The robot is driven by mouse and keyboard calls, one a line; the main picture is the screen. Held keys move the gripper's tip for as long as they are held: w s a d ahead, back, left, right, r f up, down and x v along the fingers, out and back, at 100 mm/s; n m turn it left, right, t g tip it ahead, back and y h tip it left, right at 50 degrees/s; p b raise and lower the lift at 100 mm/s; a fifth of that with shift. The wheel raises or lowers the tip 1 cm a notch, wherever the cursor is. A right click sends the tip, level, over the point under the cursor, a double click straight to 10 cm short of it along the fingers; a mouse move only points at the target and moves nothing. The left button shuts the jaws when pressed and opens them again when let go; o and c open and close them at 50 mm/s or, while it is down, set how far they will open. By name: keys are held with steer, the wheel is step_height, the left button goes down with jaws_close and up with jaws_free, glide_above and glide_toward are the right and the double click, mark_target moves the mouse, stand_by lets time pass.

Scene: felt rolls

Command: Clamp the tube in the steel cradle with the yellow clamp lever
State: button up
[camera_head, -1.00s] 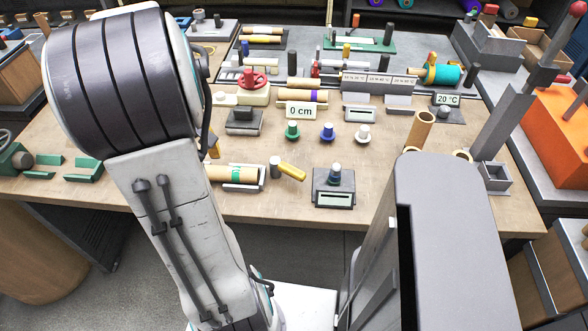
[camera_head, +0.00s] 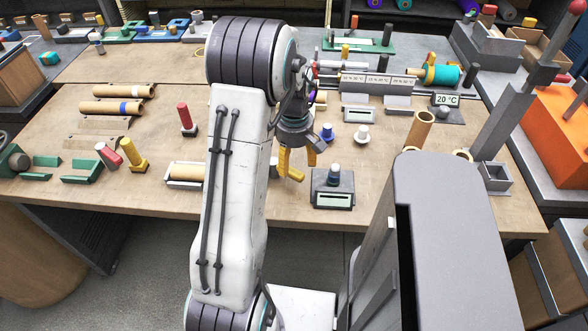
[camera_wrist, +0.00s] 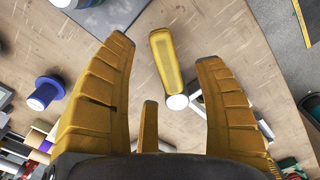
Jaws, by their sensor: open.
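The cardboard tube (camera_head: 187,170) lies in the steel cradle (camera_head: 183,184) near the table's front edge; my arm hides their right part. The yellow clamp lever (camera_wrist: 165,55) shows in the wrist view as a flat yellow bar with a round pale end, lying between my spread fingers. It looks below the fingers; I see no contact. In the head view I cannot clearly separate it from my yellow fingers. My gripper (camera_head: 297,168) is open above the table, right of the cradle; it also shows in the wrist view (camera_wrist: 163,48).
A dark block with a display (camera_head: 333,190) stands close right of my gripper. Blue (camera_head: 327,133) and white (camera_head: 362,134) spools stand behind. Left are a red post (camera_head: 186,118), another yellow handle (camera_head: 134,154) and green brackets (camera_head: 82,172).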

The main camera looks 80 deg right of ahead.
mark_target(294, 169)
steer(key=shift+f, duration=1.95)
steer(key=shift+c, duration=0.4)
jaws_close()
